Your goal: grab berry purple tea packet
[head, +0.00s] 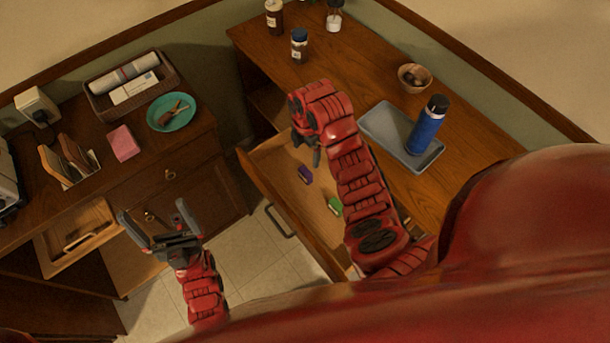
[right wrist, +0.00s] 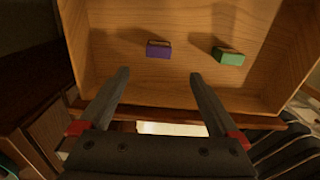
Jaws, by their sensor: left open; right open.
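The purple tea packet (head: 305,174) lies in the open drawer (head: 262,172), below my right gripper (head: 308,150) in the head view. In the right wrist view the purple packet (right wrist: 159,49) lies on the drawer floor, beyond and between the open fingertips of my right gripper (right wrist: 160,75). The fingers are apart from it and hold nothing. A green packet (head: 335,206) lies in the same drawer; it also shows in the right wrist view (right wrist: 228,57), to the right of the purple one. My left gripper (head: 160,220) is open and empty, over the floor at the left.
A blue bottle (head: 427,128) stands on a grey tray (head: 382,122) on the right counter, near a bowl (head: 414,78) and several jars. The left counter holds a teal plate (head: 186,120), a basket (head: 105,108) and a pink block (head: 123,143).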

